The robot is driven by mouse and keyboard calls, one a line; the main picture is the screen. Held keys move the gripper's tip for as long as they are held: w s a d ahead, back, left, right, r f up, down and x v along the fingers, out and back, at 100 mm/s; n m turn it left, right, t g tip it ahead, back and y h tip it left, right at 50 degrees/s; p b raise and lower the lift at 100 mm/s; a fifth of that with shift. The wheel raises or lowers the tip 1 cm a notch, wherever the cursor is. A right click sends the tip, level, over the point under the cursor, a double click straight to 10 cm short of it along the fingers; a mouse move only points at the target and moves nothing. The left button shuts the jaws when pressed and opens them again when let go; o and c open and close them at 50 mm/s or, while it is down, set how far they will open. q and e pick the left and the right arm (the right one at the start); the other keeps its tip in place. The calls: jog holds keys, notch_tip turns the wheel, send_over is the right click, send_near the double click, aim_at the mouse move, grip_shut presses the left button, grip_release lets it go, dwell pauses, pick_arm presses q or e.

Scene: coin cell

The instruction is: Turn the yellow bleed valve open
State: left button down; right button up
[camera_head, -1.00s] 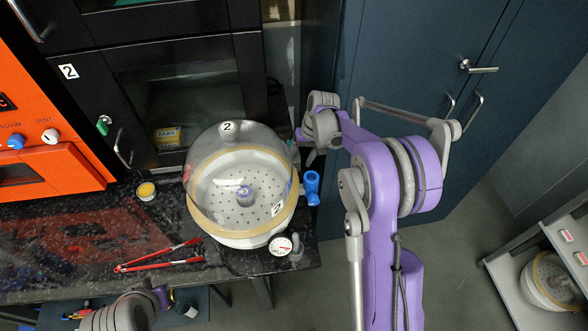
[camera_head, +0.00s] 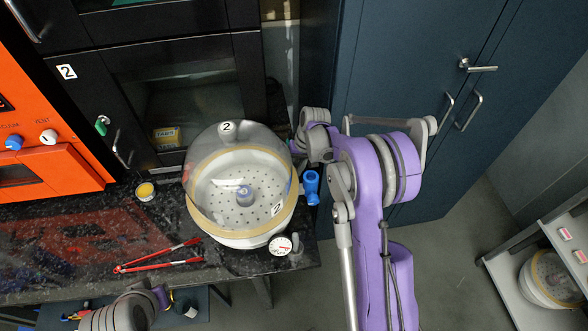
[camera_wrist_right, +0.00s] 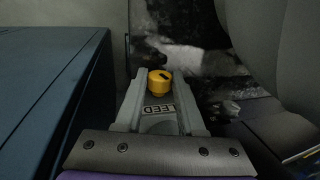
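The yellow bleed valve (camera_wrist_right: 160,83) shows in the right wrist view as a round yellow knob with a dark mark on top. A label reading "LEED" (camera_wrist_right: 158,109), its start hidden, lies just in front of it. My right gripper (camera_wrist_right: 159,85) is open, its two pale fingers reaching forward on either side of the label and knob. I cannot tell whether either finger touches the knob. In the head view my right wrist is beside the back right of the bench; its fingers and the yellow valve are hidden there. Only part of my left arm shows at the bottom left.
A clear-domed desiccator (camera_head: 240,232) with a blue valve (camera_head: 311,187) and a gauge (camera_head: 281,246) stands on the dark bench (camera_head: 60,240). Blue cabinets (camera_head: 400,70) stand at right.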

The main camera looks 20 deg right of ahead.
grip_shut()
jog(key=shift+d+f, duration=0.1)
jog(key=shift+f, duration=0.1)
jog(key=y+b, duration=0.2)
jog(key=b, duration=0.1)
jog(key=shift+s+d+f+t+y, duration=0.2)
jog(key=shift+d+t+y, duration=0.1)
jog(key=shift+t, duration=0.1)
jog(key=shift+a+r+y+b, duration=0.1)
jog(key=shift+r+y+b, duration=0.05)
jog(key=shift+y+b, duration=0.35)
pick_arm(q)
jog(key=f, duration=0.1)
jog(key=s+f, duration=0.1)
jog(key=f, duration=0.3)
jog(key=shift+s+f, duration=0.1)
jog(key=shift+s, duration=0.3)
pick_arm(e)
jog(key=shift+w+r, duration=0.1)
jog(key=o, duration=0.9)
grip_release()
jog(key=shift+c, duration=0.2)
